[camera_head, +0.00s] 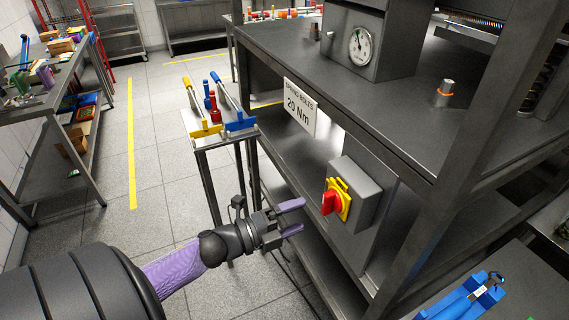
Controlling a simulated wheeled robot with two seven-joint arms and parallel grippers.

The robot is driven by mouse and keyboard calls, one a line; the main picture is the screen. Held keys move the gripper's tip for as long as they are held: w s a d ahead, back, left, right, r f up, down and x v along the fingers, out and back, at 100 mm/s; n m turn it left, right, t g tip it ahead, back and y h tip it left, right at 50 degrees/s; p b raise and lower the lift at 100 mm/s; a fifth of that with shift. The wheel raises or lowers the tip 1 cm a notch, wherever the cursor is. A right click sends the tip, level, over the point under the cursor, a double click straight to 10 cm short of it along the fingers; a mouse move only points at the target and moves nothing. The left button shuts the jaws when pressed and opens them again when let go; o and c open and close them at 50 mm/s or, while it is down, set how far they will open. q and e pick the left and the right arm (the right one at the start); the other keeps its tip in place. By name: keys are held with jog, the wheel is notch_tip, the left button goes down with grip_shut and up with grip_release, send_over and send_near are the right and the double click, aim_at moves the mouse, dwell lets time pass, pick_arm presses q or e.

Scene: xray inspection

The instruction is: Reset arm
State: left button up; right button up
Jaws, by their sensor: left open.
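My left arm comes in from the lower left, with a purple section behind the wrist. My left gripper (293,218) is open and empty, its two purple fingers spread apart. It hangs in the air left of a grey switch box (368,192) with a red and yellow rotary knob (333,201). The fingers look apart from the knob in the picture; the exact depth gap is hard to tell. My right gripper is not in view.
A dark metal workbench (405,125) with a gauge box (357,47) and a "20 Nm" sign (300,107) fills the right. A small stand (200,141) with coloured tools stands behind the gripper. A blue holder (470,297) is lower right. Open tiled floor lies left.

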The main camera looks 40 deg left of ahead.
pick_arm(q)
jog(key=v, duration=0.3)
jog(key=shift+s+a, duration=0.1)
jog(key=shift+s, duration=0.05)
jog(key=s+f+n+g+y+b, duration=0.2)
jog(key=s+f+n, duration=0.15)
jog(key=f, duration=0.55)
jog(key=s+a+f+n+g+y+b, duration=0.1)
jog(key=s+f+n+g+y+b, duration=0.3)
jog(key=f, duration=0.6)
jog(key=s+f+n+y, duration=0.1)
jog(key=f+n, duration=0.4)
jog(key=f, duration=0.4)
jog(key=s+d+f+n+g+b, duration=0.2)
jog(key=s+d+f+g, duration=0.3)
jog(key=s+f, duration=0.3)
jog(key=s+d+f+n+g+b, duration=0.2)
jog(key=s+d+f+n+g, duration=0.3)
jog(key=s+f, duration=0.4)
jog(key=s+d, duration=0.1)
jog(key=s, duration=0.2)
jog(key=shift+s+d, duration=0.15)
jog(key=shift+s, duration=0.25)
jog(key=shift+n, duration=0.25)
